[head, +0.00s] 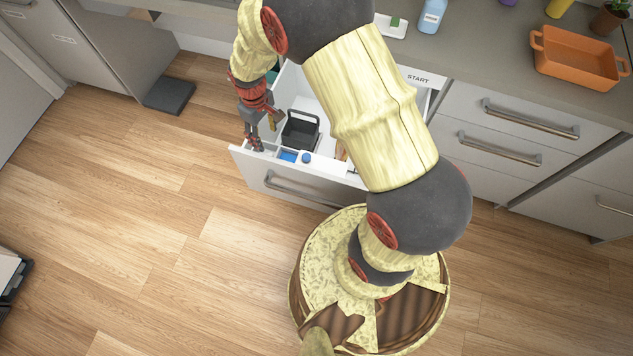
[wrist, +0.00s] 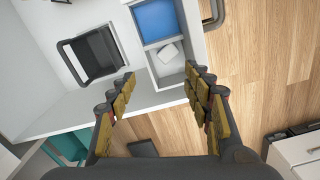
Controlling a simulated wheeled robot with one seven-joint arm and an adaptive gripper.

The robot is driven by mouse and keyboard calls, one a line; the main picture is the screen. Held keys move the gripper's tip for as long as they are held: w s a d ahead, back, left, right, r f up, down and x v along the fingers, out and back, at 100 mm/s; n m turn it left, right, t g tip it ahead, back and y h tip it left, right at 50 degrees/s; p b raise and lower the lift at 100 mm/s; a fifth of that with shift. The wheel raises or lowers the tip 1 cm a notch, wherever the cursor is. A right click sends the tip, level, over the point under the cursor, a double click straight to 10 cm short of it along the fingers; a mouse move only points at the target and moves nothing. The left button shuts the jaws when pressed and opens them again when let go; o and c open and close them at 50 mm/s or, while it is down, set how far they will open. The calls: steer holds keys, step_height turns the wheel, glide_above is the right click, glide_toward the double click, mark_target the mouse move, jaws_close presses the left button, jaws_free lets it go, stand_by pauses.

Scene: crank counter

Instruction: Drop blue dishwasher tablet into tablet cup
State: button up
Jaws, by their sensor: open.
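My gripper (head: 264,134) is open over the left front corner of an open white drawer (head: 240,155). In the wrist view its fingertips (wrist: 160,84) stand apart on either side of a small compartment, with nothing between them. A small white block (wrist: 170,53) lies tilted in that compartment. The adjoining compartment has a flat blue surface (wrist: 156,20), also visible in the head view (head: 288,156). A small round blue thing (head: 306,158) sits to its right. I cannot tell which of these is the blue dishwasher tablet or the tablet cup.
A black open basket (head: 301,130) stands in the drawer; it also shows in the wrist view (wrist: 97,52). The counter holds an orange dish (head: 578,62), a light blue bottle (head: 432,16) and a white tray (head: 391,27). The wooden floor (head: 150,220) left of the drawer is largely clear.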

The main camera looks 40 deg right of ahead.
step_height(320, 180, up, 12)
stand_by(0.7)
stand_by(0.4)
